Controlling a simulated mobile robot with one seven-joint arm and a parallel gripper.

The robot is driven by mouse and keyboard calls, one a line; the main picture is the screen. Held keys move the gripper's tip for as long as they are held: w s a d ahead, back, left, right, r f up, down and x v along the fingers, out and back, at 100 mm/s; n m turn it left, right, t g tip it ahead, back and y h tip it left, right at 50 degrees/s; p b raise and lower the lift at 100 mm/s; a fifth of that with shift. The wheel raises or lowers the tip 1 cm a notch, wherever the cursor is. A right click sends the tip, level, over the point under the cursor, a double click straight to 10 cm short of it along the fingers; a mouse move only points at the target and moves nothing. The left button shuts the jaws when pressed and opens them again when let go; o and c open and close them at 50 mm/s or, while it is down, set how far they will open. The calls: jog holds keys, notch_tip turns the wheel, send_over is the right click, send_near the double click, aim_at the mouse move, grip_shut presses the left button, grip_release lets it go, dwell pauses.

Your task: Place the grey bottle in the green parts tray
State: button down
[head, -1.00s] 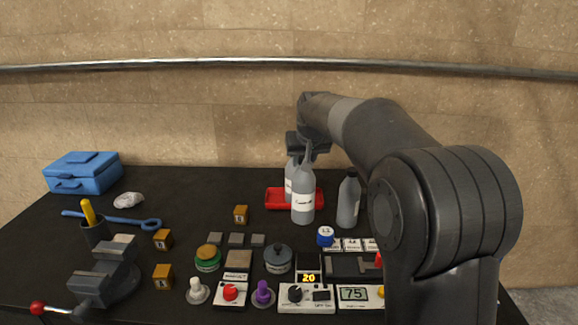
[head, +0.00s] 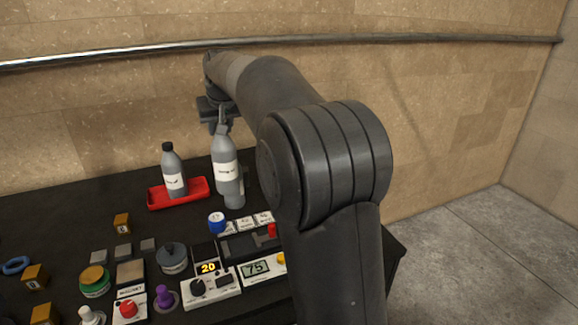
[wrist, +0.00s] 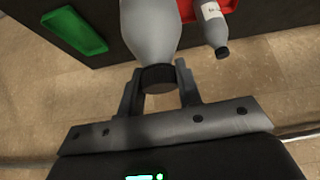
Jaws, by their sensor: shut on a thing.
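My gripper (head: 217,117) is shut on the cap of a grey bottle (head: 224,150) with a white label, which hangs nearly upright below it. In the wrist view the bottle (wrist: 152,35) fills the upper middle, its black cap between the fingers of my gripper (wrist: 158,80). The green parts tray (wrist: 75,32) lies on the dark table at the wrist view's upper left, apart from the bottle, and looks empty. I cannot see this tray in the head view, where my arm covers part of the table.
A second grey bottle (head: 173,172) stands in a red tray (head: 196,190), left of the held one. Part of another grey bottle (head: 239,199) seems to show behind the held bottle. Knobs, a blue-capped item (head: 216,223) and display boxes (head: 262,268) crowd the front.

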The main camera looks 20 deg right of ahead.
jog(key=w+d+m+h, duration=0.1)
jog(key=w+d+m, duration=0.15)
jog(key=d, duration=1.55)
jog(key=w+d+m+h, duration=0.1)
jog(key=w+d, duration=0.2)
jog(key=d, duration=1.5)
jog(key=w+a+f, duration=0.7)
jog(key=w+f, duration=0.1)
jog(key=f, duration=0.3)
jog(key=shift+w+f, duration=0.3)
jog(key=shift+f, duration=0.05)
jog(key=shift+a+f, duration=0.1)
jog(key=c, duration=1)
grip_release()
jog(key=shift+f, duration=0.15)
